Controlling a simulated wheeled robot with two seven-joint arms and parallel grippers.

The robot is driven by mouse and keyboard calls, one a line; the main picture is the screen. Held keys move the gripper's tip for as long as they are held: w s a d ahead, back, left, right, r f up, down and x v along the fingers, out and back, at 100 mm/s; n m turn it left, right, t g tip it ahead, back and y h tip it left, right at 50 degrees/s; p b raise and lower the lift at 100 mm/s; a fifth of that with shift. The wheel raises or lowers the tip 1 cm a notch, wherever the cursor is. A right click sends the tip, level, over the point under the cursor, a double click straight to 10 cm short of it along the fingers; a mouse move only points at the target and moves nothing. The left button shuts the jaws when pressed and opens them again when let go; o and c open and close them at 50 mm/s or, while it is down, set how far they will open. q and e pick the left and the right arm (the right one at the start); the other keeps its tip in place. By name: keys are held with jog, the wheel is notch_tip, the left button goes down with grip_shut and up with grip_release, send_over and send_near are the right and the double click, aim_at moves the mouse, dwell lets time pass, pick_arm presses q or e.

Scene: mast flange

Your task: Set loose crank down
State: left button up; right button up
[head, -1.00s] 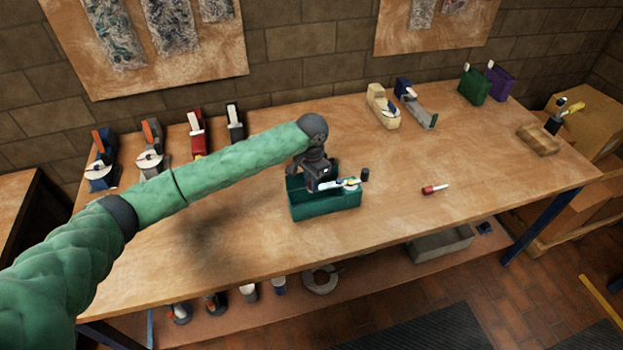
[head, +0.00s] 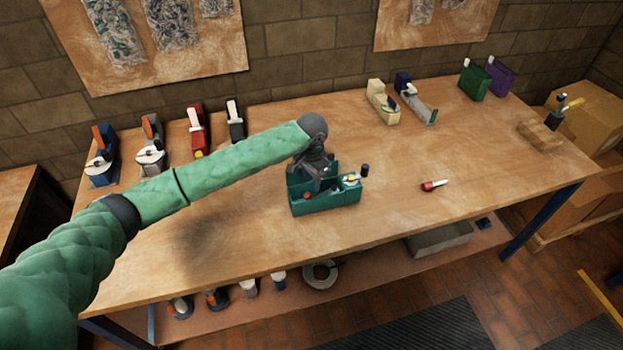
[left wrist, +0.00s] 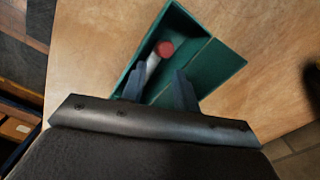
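A green open-topped box (head: 327,204) stands on the workbench, and it fills much of the left wrist view (left wrist: 222,62). In it lies a pale grey bar with a round red end, which looks like a crank (left wrist: 153,66); its red end shows in the head view (head: 307,196). My left gripper (head: 318,182) points down at the box. Its fingers (left wrist: 158,90) are apart, with the bar's lower part near the gap between them; I see no grip on it. A device with a yellow-and-white top and black knob (head: 352,181) sits at the box's right end. My right gripper is out of view.
A red-handled tool (head: 434,185) lies on the workbench (head: 430,230) to the right. Several coloured devices stand along the back left. Two more (head: 383,103) stand at the back, green and purple cases (head: 475,83) at the far right. The bench's front middle is clear.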

pick_arm(q)
jog(key=shift+r, duration=0.1)
jog(key=shift+r, duration=0.25)
jog(key=shift+r+b, duration=0.4)
jog(key=shift+b, duration=0.05)
notch_tip(320, 180, up, 12)
jog(key=b, duration=0.4)
jog(key=shift+f, duration=0.15)
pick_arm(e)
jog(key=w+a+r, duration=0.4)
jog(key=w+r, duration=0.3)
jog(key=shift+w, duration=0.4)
